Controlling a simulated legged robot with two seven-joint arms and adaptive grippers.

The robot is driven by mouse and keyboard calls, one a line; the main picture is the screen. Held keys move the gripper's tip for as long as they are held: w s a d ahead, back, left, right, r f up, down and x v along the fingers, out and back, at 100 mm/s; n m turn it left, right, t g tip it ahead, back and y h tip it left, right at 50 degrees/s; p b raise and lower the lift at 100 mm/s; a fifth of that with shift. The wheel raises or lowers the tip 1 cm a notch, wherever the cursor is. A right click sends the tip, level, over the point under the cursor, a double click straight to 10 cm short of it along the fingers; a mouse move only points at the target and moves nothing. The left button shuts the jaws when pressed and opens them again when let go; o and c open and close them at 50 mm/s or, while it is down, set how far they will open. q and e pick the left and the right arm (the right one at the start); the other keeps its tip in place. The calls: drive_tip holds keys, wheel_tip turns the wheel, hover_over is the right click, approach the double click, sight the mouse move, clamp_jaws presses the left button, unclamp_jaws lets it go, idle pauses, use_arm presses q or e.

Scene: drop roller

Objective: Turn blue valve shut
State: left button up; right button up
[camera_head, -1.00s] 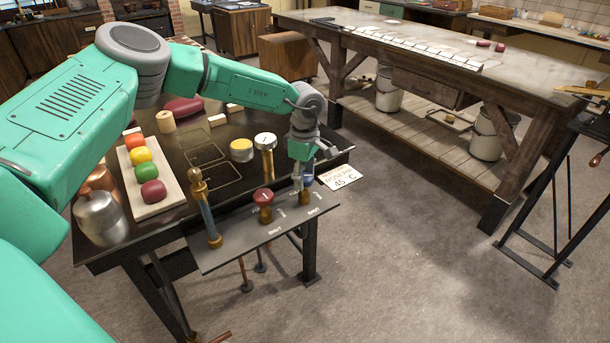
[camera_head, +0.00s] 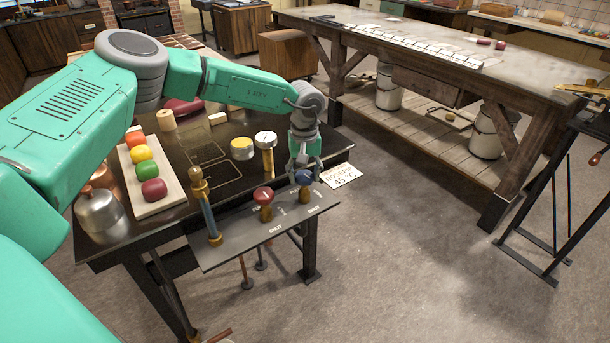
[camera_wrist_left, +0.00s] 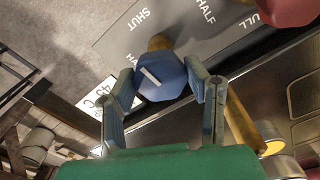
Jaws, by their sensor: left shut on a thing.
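The blue valve (camera_head: 304,177) is a blue knob on a brass stem, standing on a grey panel (camera_head: 225,255) at the table's front edge. My left gripper (camera_head: 305,172) reaches down to it from behind. In the left wrist view the blue valve (camera_wrist_left: 161,78) sits between the two fingers of my left gripper (camera_wrist_left: 167,88), which are shut on its sides. A white line marks the knob's top. The panel carries the words SHUT, HALF and FULL. My right gripper is not in view.
A red valve (camera_head: 263,196) stands left of the blue one, and a brass-topped blue rod (camera_head: 207,215) stands farther left. A white card (camera_head: 341,175) reads 45 C. Colored balls lie on a pale board (camera_head: 165,200).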

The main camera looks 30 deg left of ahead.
sight(304, 174)
use_arm(q)
drive_tip(key=shift+w+a+m, duration=0.15)
drive_tip(key=shift+m, duration=1.75)
drive_tip(key=o, duration=1.1)
drive_tip(key=shift+o, duration=0.2)
drive_tip(key=shift+r, duration=0.15)
wheel_tip(304, 174, up, 12)
drive_tip(key=shift+f, duration=0.25)
